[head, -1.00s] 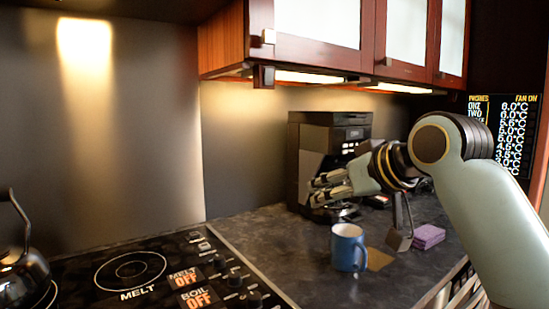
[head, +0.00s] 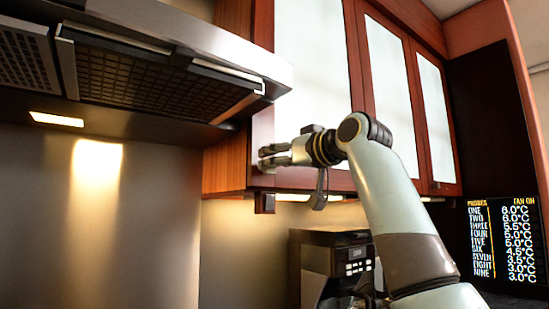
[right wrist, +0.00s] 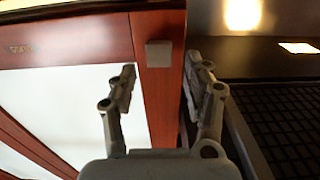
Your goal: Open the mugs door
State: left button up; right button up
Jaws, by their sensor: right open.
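The upper cabinet has three red-wood doors with frosted panes, all looking shut. The leftmost door (head: 312,80) is the one my right gripper (head: 274,157) is at; I cannot read a mugs label on it. The right gripper covers its lower left corner in the head view. In the right wrist view, the right gripper (right wrist: 160,95) is open, with a finger on either side of the door's wooden edge. A square metal knob (right wrist: 158,53) shows between and beyond the fingertips, with no visible contact. The knob is hidden in the head view. My left gripper is out of view.
A range hood (head: 160,75) juts out close to the left of the cabinet. A coffee machine (head: 335,265) stands below the cabinet. A temperature display (head: 502,240) is at the right.

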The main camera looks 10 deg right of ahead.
jog(key=shift+x, duration=0.9)
grip_shut()
